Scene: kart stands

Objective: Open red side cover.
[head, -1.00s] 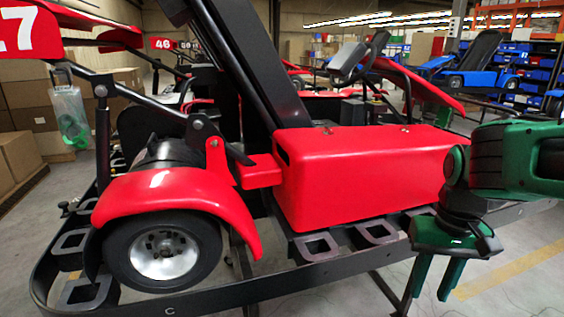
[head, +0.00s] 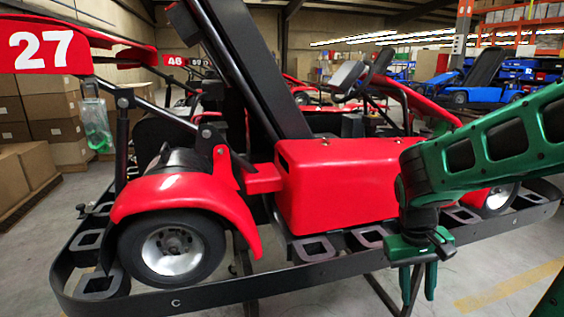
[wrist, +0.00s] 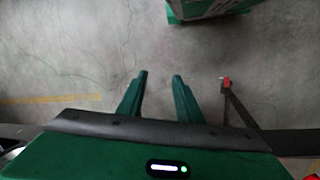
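The red side cover (head: 335,190) is a smooth red box-shaped panel on the near side of the kart, between the wheels. It looks closed. My gripper (head: 417,300) hangs pointing down in front of the cover's right part, near the black bumper rail, and does not appear to touch the cover. In the wrist view, its two green fingers (wrist: 160,80) stand apart with only bare floor between them. My arm hides the right end of the cover.
A black bumper rail (head: 290,286) with square openings runs along the kart's near side. The rear wheel (head: 172,250) sits under a red fender (head: 185,196). Cardboard boxes (head: 45,110) stand at the left.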

